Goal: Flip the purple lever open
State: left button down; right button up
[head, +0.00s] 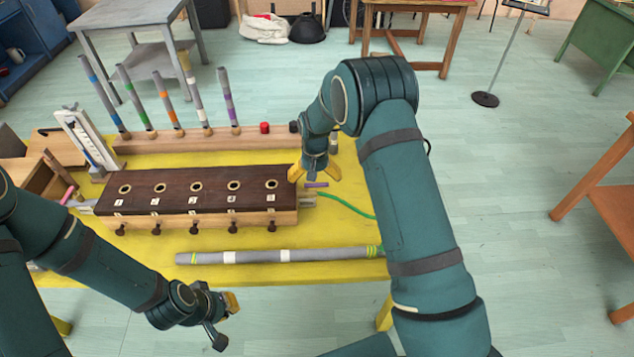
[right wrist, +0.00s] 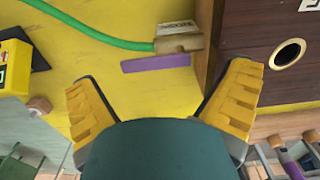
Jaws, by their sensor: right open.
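The purple lever (head: 316,185) is a short flat bar at the right end of the dark-topped wooden box (head: 197,188). In the right wrist view the lever (right wrist: 156,62) lies roughly in line with the hose, beside a tan fitting (right wrist: 180,42) with a small label. A green hose (right wrist: 92,36) runs to this fitting. My right gripper (head: 312,172) is open and empty above the lever. In the right wrist view its yellow fingers (right wrist: 160,105) are wide apart, with the lever just beyond them. My left gripper (head: 226,316) hangs low in front of the table; its jaw gap is unclear.
A grey striped tube (head: 270,256) lies along the front of the yellow table (head: 150,263). Several upright tubes stand in a wooden rack (head: 190,143) behind the box. The box's right wall is close to my right gripper's finger.

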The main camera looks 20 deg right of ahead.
aim_at(317, 185)
jog(key=shift+s+d+r, duration=0.15)
jog(key=shift+r, duration=1.45)
jog(key=shift+s+d+r, duration=0.1)
jog(key=shift+s+r, duration=0.05)
jog(key=shift+r, duration=1.4)
